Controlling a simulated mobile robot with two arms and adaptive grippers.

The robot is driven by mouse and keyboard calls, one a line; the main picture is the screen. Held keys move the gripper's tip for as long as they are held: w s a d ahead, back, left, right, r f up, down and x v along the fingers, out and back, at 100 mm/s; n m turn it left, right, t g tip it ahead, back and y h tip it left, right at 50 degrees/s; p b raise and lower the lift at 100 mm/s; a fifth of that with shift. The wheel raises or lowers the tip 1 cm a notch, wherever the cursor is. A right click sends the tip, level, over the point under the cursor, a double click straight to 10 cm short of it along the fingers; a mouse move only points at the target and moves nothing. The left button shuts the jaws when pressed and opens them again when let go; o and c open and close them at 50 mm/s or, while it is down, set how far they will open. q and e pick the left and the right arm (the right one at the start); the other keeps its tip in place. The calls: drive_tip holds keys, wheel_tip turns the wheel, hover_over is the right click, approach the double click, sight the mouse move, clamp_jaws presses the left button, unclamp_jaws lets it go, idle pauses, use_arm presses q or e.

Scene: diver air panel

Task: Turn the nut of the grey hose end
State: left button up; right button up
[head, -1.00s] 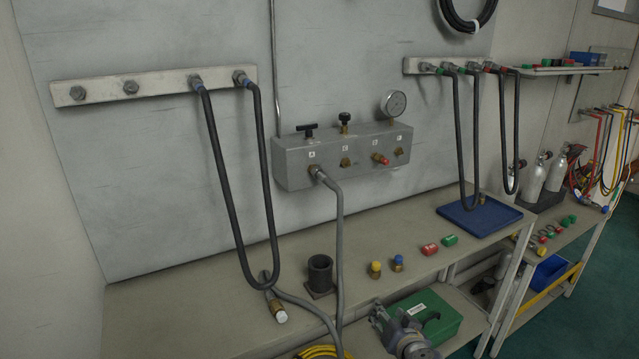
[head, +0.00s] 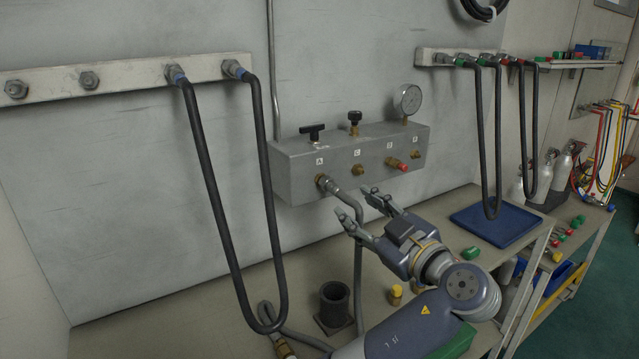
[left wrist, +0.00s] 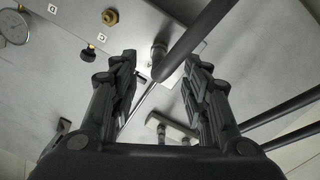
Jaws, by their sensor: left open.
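The grey hose (head: 357,270) hangs from the lower left port of the grey panel box (head: 290,170). Its metal nut (head: 326,184) sits at that port, beneath the label A. My left gripper (head: 354,201) is open, with its fingers pointing at the panel just right of and below the nut. In the left wrist view, the nut (left wrist: 158,52) shows between the two spread fingers of the left gripper (left wrist: 161,62), and the hose (left wrist: 203,30) runs off to the upper right. I see no contact with the nut. The right gripper is out of view.
The panel carries a gauge (head: 408,99), a black T-handle (head: 312,131) and brass ports. A dark cup (head: 335,302) and a blue tray (head: 487,222) stand on the bench.

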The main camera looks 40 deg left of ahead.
sight(339, 193)
use_arm(q)
drive_tip(key=p+x, duration=0.1)
drive_tip(key=x, duration=0.1)
drive_tip(key=r+x, duration=0.1)
drive_tip(key=x, duration=0.1)
drive_tip(key=shift+a+p, duration=0.15)
drive_tip(key=shift+p, duration=0.2)
drive_tip(key=x, duration=0.3)
drive_tip(key=p+x, duration=0.1)
drive_tip(key=shift+w+a+f, duration=0.1)
drive_tip(key=shift+a+f, duration=0.15)
drive_tip(key=shift+f, duration=0.05)
drive_tip(key=shift+w+a, duration=0.15)
drive_tip(key=shift+a, duration=0.2)
drive_tip(key=shift+w+a, duration=0.1)
drive_tip(key=shift+a, duration=0.1)
clamp_jaws()
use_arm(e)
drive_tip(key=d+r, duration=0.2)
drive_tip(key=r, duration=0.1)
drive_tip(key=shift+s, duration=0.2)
